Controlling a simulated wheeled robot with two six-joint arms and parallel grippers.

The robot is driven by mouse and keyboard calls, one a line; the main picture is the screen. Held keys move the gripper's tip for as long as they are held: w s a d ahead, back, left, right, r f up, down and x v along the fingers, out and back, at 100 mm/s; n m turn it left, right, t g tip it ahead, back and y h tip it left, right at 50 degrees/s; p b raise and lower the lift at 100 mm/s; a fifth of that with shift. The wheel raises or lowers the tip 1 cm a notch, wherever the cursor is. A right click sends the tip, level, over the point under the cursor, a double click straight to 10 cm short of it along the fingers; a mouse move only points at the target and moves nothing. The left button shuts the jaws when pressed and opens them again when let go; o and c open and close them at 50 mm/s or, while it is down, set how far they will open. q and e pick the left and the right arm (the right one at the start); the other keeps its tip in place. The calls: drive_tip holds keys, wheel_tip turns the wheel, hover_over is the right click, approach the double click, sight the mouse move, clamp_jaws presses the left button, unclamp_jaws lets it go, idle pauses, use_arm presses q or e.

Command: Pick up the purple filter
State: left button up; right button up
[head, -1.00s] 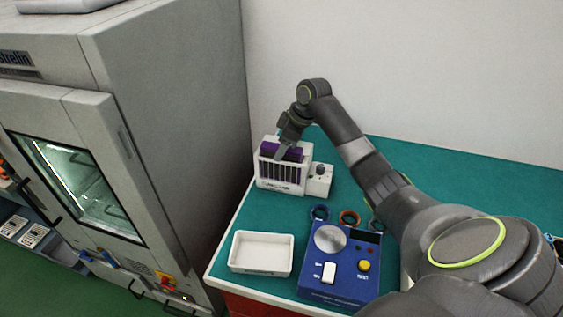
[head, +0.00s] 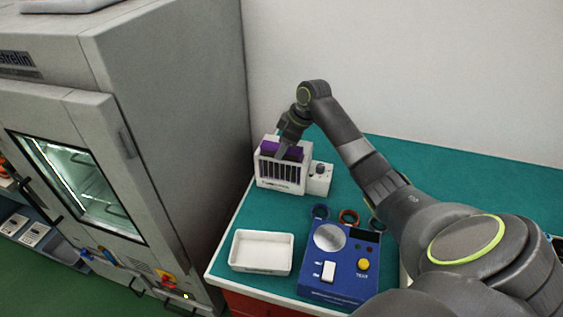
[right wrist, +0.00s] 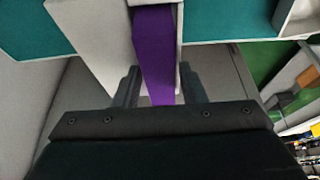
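The purple filter (head: 270,148) sits in the top of a white slatted unit (head: 268,178) at the back left of the green bench. My right gripper (head: 286,150) is at the filter, reaching down from above. In the right wrist view the filter (right wrist: 155,50) runs between the two fingers (right wrist: 158,88) of this gripper. The fingers stand apart, one on each side of it, with a narrow gap showing. The filter's lower part is hidden inside the unit. My left gripper is not in view.
A white tray (head: 234,264) and a blue device (head: 345,290) with a round plate and yellow button stand in front. A large grey cabinet (head: 185,120) stands close to the left.

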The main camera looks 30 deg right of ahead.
clamp_jaws()
